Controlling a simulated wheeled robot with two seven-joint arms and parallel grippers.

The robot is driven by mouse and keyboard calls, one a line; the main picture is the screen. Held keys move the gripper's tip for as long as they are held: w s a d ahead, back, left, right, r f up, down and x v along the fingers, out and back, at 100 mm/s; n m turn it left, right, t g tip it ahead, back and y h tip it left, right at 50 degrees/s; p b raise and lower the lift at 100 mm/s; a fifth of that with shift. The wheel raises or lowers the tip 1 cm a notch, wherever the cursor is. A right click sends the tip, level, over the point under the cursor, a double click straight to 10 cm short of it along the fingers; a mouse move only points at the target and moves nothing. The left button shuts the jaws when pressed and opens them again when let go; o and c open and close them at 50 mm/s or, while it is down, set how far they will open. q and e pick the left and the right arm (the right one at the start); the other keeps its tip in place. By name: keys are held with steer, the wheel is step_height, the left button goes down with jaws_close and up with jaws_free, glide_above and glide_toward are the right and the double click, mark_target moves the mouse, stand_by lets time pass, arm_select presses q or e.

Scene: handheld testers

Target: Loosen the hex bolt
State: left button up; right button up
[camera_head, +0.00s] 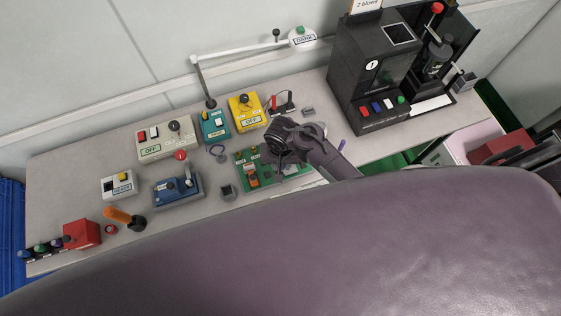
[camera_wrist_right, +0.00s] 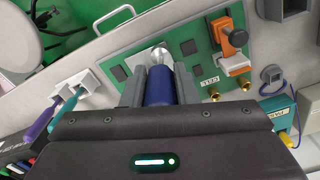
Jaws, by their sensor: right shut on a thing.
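My right gripper (camera_head: 283,150) is over the green circuit board (camera_head: 243,158) in the head view and hides part of it. In the right wrist view, my right gripper (camera_wrist_right: 161,72) is shut on a dark blue cylindrical handle (camera_wrist_right: 159,88). A shiny metal tip (camera_wrist_right: 160,54) shows beyond the handle, over the green board (camera_wrist_right: 196,38). Whether the tip touches the board or a bolt cannot be told. No hex bolt can be made out clearly. Two brass fittings (camera_wrist_right: 214,94) sit on the board near an orange clamp (camera_wrist_right: 236,63). My left gripper is not in view.
A large black machine (camera_head: 375,75) stands at the right. An orange-handled tool (camera_head: 118,215) stands in a holder at the left.

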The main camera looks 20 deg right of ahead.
steer(key=n, duration=0.4)
steer(key=shift+d, duration=0.15)
steer(key=shift+n, duration=1)
